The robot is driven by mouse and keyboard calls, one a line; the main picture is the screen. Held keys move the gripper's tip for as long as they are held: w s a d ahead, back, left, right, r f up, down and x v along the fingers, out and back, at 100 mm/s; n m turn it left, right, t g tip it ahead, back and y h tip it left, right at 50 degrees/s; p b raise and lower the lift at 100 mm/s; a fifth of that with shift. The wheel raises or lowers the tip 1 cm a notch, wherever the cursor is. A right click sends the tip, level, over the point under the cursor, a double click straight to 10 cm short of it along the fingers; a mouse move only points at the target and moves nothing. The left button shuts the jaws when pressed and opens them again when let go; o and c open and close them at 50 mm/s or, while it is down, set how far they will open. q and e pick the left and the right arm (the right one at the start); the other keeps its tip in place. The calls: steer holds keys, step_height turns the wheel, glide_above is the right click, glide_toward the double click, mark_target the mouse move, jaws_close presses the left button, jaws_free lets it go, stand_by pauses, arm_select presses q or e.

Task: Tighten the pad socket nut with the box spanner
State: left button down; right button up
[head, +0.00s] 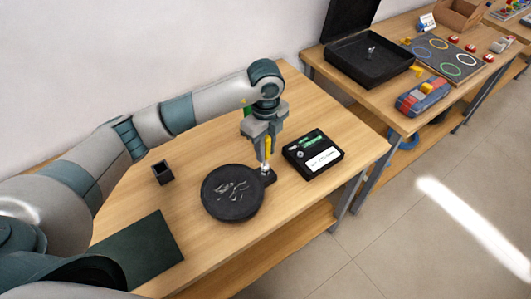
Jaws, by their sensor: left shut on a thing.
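A round black dish (214,209) with several pale mesh-like pieces stands just left of the block. My right gripper is not in view.
A black box (302,158) with green and white panels lies right of the gripper. A small dark open cup (162,173) stands left of the dish. A dark green mat (145,248) lies at the front left. Another table with an open black case (385,70) stands behind right.

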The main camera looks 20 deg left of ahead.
arm_select(q)
steer(key=m+b, duration=0.2)
steer(key=m, duration=0.1)
steer(key=m+b, duration=0.2)
steer(key=m, duration=0.1)
steer(key=m+b, duration=0.3)
steer(key=shift+f, duration=0.25)
steer(key=shift+r+p, duration=1.5)
steer(key=shift+r, duration=1.3)
steer(key=shift+m, duration=0.3)
